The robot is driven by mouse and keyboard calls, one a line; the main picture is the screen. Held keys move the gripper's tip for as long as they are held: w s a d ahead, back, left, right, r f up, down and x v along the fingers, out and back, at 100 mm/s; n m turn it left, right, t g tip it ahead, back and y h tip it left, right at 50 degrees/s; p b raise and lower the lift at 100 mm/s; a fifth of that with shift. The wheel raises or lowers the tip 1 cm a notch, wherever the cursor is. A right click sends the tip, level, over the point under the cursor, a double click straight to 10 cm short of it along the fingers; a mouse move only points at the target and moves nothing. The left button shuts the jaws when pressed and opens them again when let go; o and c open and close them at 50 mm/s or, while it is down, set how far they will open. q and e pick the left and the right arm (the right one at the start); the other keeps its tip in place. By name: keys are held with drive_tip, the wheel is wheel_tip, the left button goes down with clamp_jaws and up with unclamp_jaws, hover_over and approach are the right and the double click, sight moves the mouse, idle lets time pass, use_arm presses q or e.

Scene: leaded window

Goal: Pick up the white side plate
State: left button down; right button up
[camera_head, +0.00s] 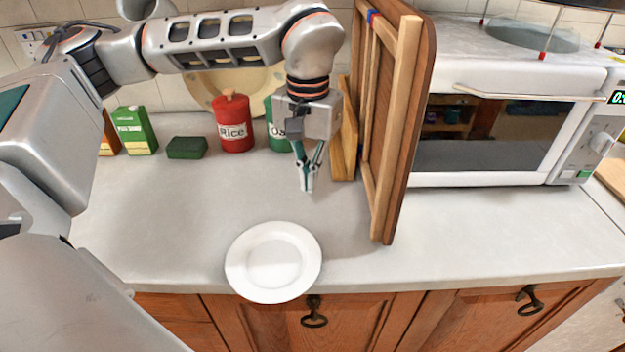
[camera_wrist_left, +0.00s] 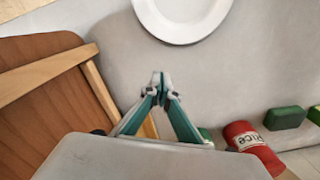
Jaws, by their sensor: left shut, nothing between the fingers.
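The white side plate (camera_head: 273,262) lies flat on the grey worktop at its front edge, its near rim reaching over the edge in the head view. In the left wrist view the plate (camera_wrist_left: 182,14) shows at the top, partly cut off by the frame. My left gripper (camera_head: 307,187) is shut and empty, pointing down behind the plate and a little to its right, apart from it. Its closed fingertips also show in the left wrist view (camera_wrist_left: 160,82). My right gripper is not in view.
A tall wooden folding frame (camera_head: 384,130) stands close to the right of my left gripper, with a white microwave (camera_head: 500,120) beyond it. Behind are a red rice tin (camera_head: 233,128), a green oats tin, a green block (camera_head: 187,148) and a green carton (camera_head: 134,130). The worktop left of the plate is clear.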

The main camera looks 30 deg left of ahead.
sight(309, 215)
use_arm(q)
wheel_tip(309, 215, down, 7)
drive_tip(key=shift+f+b, duration=0.1)
drive_tip(key=shift+b, duration=0.3)
drive_tip(key=s, duration=0.3)
drive_tip(key=shift+s+d, duration=0.1)
drive_tip(key=shift+d, duration=0.15)
drive_tip(key=shift+s, duration=0.35)
drive_tip(key=shift+d, duration=0.1)
